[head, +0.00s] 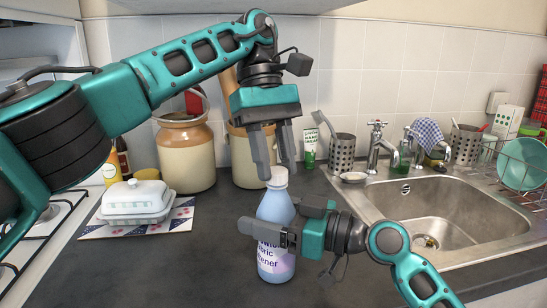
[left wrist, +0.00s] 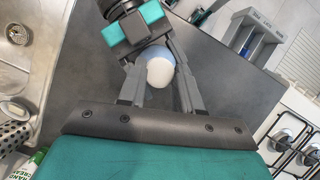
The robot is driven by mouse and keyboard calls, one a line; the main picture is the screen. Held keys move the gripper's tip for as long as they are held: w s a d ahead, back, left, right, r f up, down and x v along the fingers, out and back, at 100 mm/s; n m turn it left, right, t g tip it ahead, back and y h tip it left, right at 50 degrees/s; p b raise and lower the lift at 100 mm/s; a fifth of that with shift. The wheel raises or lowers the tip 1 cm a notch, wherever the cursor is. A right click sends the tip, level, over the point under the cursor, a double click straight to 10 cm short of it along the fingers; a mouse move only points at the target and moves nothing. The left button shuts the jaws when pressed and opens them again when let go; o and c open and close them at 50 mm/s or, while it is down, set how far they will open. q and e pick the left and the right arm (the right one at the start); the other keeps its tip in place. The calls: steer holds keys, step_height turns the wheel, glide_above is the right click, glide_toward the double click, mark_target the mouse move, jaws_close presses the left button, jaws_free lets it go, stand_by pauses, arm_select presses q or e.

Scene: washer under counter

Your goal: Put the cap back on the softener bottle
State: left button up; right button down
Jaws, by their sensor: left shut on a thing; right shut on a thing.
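The softener bottle (head: 277,207) is light blue with a printed label and stands upright on the dark counter. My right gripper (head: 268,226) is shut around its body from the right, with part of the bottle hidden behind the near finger. The white cap (head: 278,177) is at the top of the bottle, over the neck. My left gripper (head: 276,168) points down from above, shut on the cap at its fingertips. In the left wrist view the cap (left wrist: 160,72) lies between the fingers, with the blue bottle behind it. I cannot tell whether the cap is seated on the neck.
A white butter dish (head: 137,201) on a patterned mat stands left, near the hob. Stoneware jars (head: 187,155) stand behind it. The sink (head: 450,225) and taps are right, with a utensil holder (head: 341,153) at the back. The counter front left of the bottle is clear.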

arm_select(q)
steer(key=shift+m, duration=0.5)
steer(key=o, duration=1)
steer(key=shift+c, duration=0.4)
